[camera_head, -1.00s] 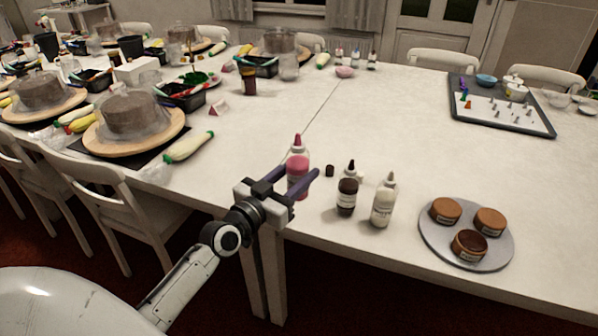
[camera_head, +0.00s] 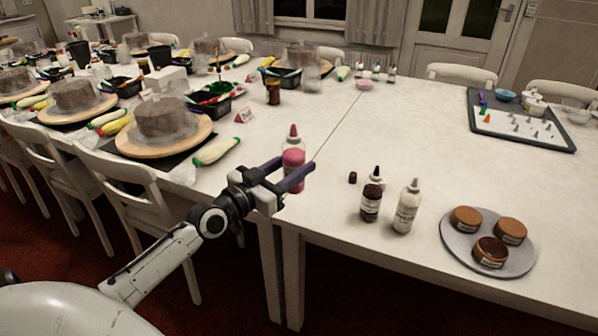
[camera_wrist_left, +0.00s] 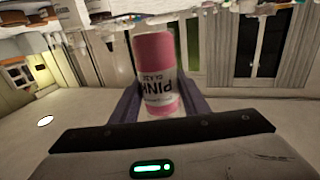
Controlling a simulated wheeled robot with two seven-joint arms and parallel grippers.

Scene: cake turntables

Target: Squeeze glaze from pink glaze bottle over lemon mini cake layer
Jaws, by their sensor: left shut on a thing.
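The pink glaze bottle (camera_head: 293,160) is upright with a red nozzle, at the left of the other bottles. My left gripper (camera_head: 297,174) is shut on its body; I cannot tell how far its base is from the table. In the left wrist view the bottle (camera_wrist_left: 155,75) sits between the fingers, its "PINK GLAZE" label upside down in the picture. Three mini cakes, a left one (camera_head: 466,218), a right one (camera_head: 510,231) and a darker-topped front one (camera_head: 490,252), sit on a grey round plate (camera_head: 460,247). Their labels are too small to read. My right gripper is not in view.
A dark bottle (camera_head: 371,202) and a white bottle (camera_head: 406,212) stand between the pink bottle and the plate. A small dark cap (camera_head: 352,177) lies nearby. A tray of nozzles (camera_head: 560,146) is at the back right. Covered cakes on turntables fill the left.

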